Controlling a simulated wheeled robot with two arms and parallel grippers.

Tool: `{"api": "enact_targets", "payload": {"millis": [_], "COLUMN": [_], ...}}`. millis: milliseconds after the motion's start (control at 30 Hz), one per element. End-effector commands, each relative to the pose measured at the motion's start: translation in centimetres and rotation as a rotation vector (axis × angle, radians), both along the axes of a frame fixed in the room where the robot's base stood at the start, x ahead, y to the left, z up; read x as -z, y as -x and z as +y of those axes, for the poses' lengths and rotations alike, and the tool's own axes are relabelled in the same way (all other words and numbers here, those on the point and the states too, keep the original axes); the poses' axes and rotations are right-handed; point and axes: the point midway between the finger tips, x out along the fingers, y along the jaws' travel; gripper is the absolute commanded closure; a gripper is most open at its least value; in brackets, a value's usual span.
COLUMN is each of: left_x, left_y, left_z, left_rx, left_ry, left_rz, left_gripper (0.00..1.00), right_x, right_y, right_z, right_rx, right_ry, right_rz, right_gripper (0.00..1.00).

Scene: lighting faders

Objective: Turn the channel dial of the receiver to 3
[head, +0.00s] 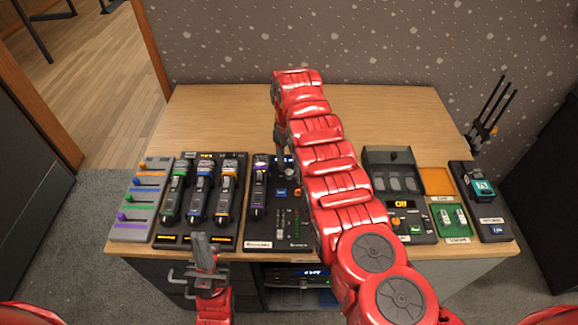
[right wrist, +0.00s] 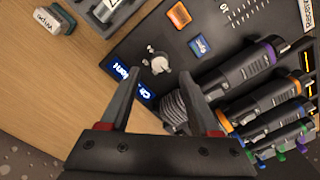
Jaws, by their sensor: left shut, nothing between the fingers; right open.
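The channel dial (right wrist: 160,64) is a small silver knob with a pointer on a black panel (right wrist: 215,22), seen in the right wrist view. Marks surround it, too small to read. A lit blue display (right wrist: 128,78) beside it is partly hidden by a finger. My right gripper (right wrist: 161,76) is open, its fingertips on either side of the dial in the picture; I cannot tell whether they touch it. In the head view my right gripper (head: 284,160) is over the panel's far end, hiding the dial. My left gripper (head: 202,240) is shut and empty at the table's front edge.
Other fader units (head: 200,195) and a grey slider board (head: 142,205) fill the left. A display unit (head: 408,222), green tray (head: 451,222) and teal device (head: 480,187) lie right.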

Motion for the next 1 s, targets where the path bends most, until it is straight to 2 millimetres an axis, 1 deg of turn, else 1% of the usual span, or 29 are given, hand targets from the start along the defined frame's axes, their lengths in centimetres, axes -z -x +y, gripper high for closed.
{"api": "enact_targets", "payload": {"millis": [100, 133, 200, 333, 567, 600, 767, 900, 1000], "left_x": [0.0, 0.9, 1.4, 1.6, 1.5, 1.5, 1.5, 1.5, 1.5], "left_y": [0.0, 0.0, 0.0, 0.0, 0.0, 0.0, 0.0, 0.0, 0.0], "left_z": [0.0, 0.0, 0.0, 0.0, 0.0, 0.0, 0.0, 0.0, 0.0], "left_rx": [0.0, 0.0, 0.0, 0.0, 0.0, 0.0, 0.0, 0.0, 0.0], "left_ry": [0.0, 0.0, 0.0, 0.0, 0.0, 0.0, 0.0, 0.0, 0.0], "left_rz": [0.0, 0.0, 0.001, 0.001, 0.0, 0.0, 0.0, 0.001, 0.0], "left_gripper": [1.0, 1.0, 1.0, 1.0, 1.0, 1.0, 1.0, 1.0, 1.0], "right_x": [2.4, 3.4, 4.3, 4.9, 4.9, 4.8, 4.8, 4.8, 4.8], "right_y": [0.1, -0.1, -0.1, -0.1, -0.1, -0.1, -0.1, -0.1, -0.1], "right_z": [-0.1, -0.2, -0.1, 0.0, 0.0, 0.0, 0.0, 0.0, 0.0], "right_rx": [0.002, 0.002, 0.003, 0.001, 0.001, 0.001, 0.001, 0.001, 0.001], "right_ry": [-0.001, -0.001, -0.001, -0.001, -0.002, -0.001, -0.001, -0.002, -0.001], "right_rz": [0.004, 0.0, -0.001, -0.001, -0.002, -0.003, -0.003, -0.004, -0.003], "right_gripper": [0.37, 0.37, 0.37, 0.37, 0.37, 0.45, 0.73, 0.99, 1.0]}}
